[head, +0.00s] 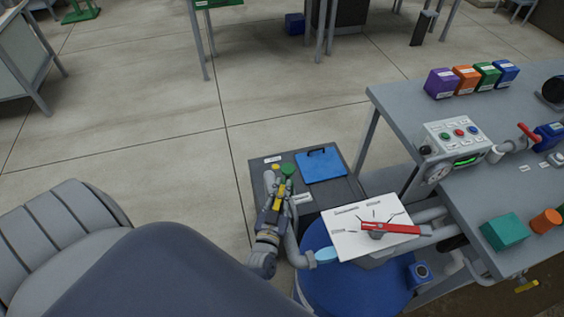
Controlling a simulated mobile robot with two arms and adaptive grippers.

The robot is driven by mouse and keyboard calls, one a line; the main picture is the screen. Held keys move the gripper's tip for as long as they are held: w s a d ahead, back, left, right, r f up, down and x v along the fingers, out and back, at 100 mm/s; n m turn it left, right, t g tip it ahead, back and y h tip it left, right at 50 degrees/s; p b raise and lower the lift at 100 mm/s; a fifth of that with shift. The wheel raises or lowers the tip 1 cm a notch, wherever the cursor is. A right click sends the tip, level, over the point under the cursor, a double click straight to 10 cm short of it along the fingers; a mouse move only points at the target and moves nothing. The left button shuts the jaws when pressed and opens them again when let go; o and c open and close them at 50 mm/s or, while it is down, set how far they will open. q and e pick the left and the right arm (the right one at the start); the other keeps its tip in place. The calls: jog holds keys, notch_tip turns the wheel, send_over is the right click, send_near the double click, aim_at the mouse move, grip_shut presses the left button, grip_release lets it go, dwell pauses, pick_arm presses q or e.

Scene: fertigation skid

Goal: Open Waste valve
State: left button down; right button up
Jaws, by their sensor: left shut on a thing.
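My left gripper (278,200) reaches in at the lower middle, over the pipework beside the blue barrel. It is shut on a narrow yellow handle (279,193), partly hidden by the fingers. A grey pipe (292,245) runs just right of the gripper and bends towards a light blue piece (325,255). Just beyond the fingertips are a green cap (288,170) and a yellow cap (275,167). A small white label (303,198) sits right of the gripper; its text is too small to read, so I cannot tell which part is the Waste valve. My right gripper is not in view.
A dark box with a blue clipboard (321,166) lies beyond. The grey bench (410,110) at right carries a control box (455,140) and several coloured blocks.

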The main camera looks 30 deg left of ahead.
pick_arm(q)
jog(key=c, duration=1.6)
grip_release()
jog(key=shift+o, duration=0.2)
jog(key=v, duration=1.2)
